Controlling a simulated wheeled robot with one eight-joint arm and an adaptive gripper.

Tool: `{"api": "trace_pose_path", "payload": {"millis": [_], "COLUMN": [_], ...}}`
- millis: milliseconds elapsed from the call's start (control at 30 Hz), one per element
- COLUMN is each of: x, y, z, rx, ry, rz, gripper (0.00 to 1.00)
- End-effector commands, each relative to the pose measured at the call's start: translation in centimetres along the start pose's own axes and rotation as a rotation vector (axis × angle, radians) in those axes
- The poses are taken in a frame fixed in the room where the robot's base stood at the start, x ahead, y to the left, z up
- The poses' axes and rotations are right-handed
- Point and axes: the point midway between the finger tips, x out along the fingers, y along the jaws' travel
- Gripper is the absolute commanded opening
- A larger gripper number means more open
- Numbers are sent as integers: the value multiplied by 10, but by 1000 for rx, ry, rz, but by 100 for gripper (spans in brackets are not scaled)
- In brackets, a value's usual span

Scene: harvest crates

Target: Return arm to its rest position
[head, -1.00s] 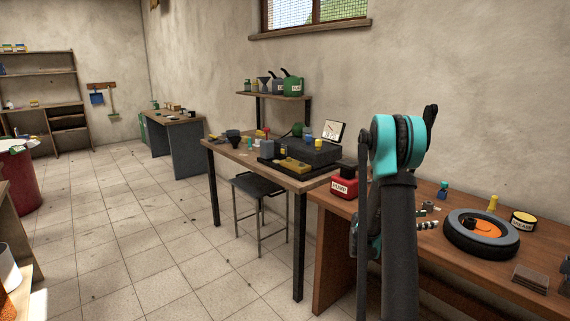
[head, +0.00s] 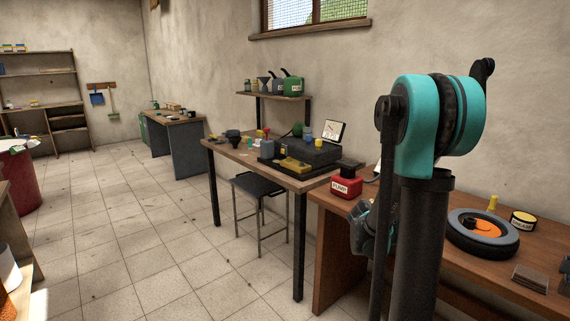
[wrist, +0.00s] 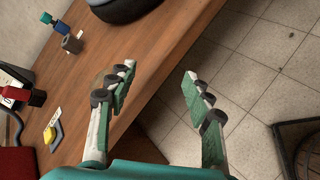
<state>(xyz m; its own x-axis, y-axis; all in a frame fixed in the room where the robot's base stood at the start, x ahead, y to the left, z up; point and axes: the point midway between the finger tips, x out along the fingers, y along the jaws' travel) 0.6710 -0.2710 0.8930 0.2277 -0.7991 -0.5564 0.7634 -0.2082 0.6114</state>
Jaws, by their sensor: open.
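My gripper (wrist: 158,85) is open and empty in the wrist view, its two green-padded fingers spread apart above the front edge of the wooden workbench (wrist: 160,55). Floor tiles show beyond that edge. In the head view my teal and dark arm stands folded at the right, in front of the workbench (head: 335,215). Part of the gripper shows low behind the arm's tube, left of it, but its fingers are mostly hidden there.
On the workbench are a red can (head: 347,183), a wheel with an orange hub (head: 482,240), a yellow-topped tin (head: 523,221) and a brown block (head: 530,278). A stool (head: 262,190) stands under the middle table (head: 225,150).

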Motion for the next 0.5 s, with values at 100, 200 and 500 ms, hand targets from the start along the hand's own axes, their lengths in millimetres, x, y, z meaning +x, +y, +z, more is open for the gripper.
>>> {"api": "trace_pose_path", "payload": {"millis": [100, 200, 500], "x": [-28, -52, -131], "y": [-36, -66, -162], "z": [-6, -13, -38], "rx": [189, 351, 815], "ry": [130, 230, 461], "rz": [-79, -163, -502], "gripper": [51, 51, 51]}}
